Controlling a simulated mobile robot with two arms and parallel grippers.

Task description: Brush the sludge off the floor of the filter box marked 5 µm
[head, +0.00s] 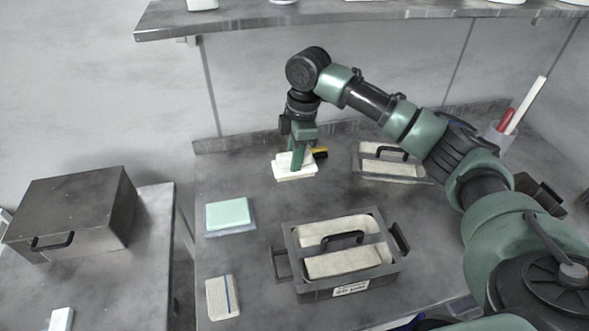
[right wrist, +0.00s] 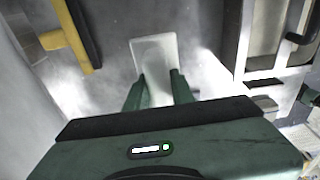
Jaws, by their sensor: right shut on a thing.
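My right gripper (head: 297,165) points down at the back of the table, shut on a flat white block (head: 283,174). In the right wrist view the white block (right wrist: 154,53) sits between the fingertips (right wrist: 155,88). A brush with a yellow and black edge (head: 321,153) lies just right of the gripper; what looks like it shows at the upper left of the wrist view (right wrist: 68,35). A grey filter box (head: 318,295) with a black handle and pale inside stands at the front; its label (head: 350,289) is too small to read. A second box (head: 362,175) stands behind it. My left gripper is out of view.
A green pad on a tray (head: 229,215) and a pale striped block (head: 222,297) lie at the left of the table. A lidded metal box (head: 75,210) stands on the left bench. A holder with sticks (head: 505,135) stands at the back right. A shelf (head: 350,14) overhangs the back.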

